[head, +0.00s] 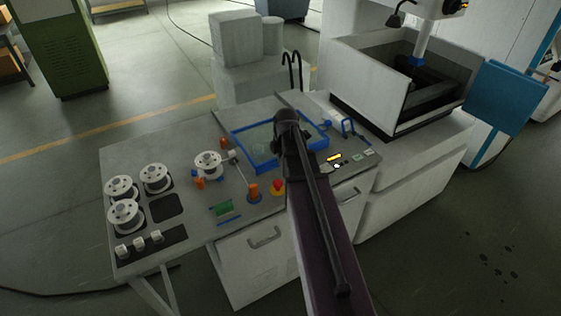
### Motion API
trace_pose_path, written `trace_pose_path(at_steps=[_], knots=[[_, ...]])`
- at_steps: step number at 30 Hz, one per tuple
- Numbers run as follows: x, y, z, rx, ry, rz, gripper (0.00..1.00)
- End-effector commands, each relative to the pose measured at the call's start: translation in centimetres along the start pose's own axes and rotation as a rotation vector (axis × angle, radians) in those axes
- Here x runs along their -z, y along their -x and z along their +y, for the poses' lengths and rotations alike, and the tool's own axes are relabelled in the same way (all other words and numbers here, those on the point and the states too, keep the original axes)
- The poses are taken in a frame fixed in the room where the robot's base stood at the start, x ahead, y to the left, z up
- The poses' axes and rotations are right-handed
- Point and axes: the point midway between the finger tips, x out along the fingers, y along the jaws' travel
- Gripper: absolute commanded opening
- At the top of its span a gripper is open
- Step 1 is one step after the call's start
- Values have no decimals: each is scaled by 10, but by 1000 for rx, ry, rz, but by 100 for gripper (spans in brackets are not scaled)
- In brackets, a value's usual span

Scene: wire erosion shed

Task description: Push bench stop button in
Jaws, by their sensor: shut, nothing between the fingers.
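The red stop button (277,185) sits on a yellow base near the front edge of the grey bench (185,238). It is just left of my dark arm in the head view. How far the button is pressed in is too small to tell. My gripper (279,150) is over the bench, behind and above the button in the picture, by the blue-framed tray. It looks shut and empty, though its fingertips are dark and partly hidden by my wrist. I see no contact with the button.
An orange knob (253,191) stands just left of the button. White spools (124,216) and a reel (208,165) are farther left. The blue-framed tray (249,153) lies behind. A white machine (385,70) stands back right.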

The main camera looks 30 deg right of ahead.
Motion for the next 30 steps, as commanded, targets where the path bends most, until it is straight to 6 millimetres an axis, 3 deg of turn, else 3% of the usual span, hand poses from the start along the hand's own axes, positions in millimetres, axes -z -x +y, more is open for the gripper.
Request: trace_pose_path(at_steps=[30], knots=[[-1,-83,0,0,-1,0,0]])
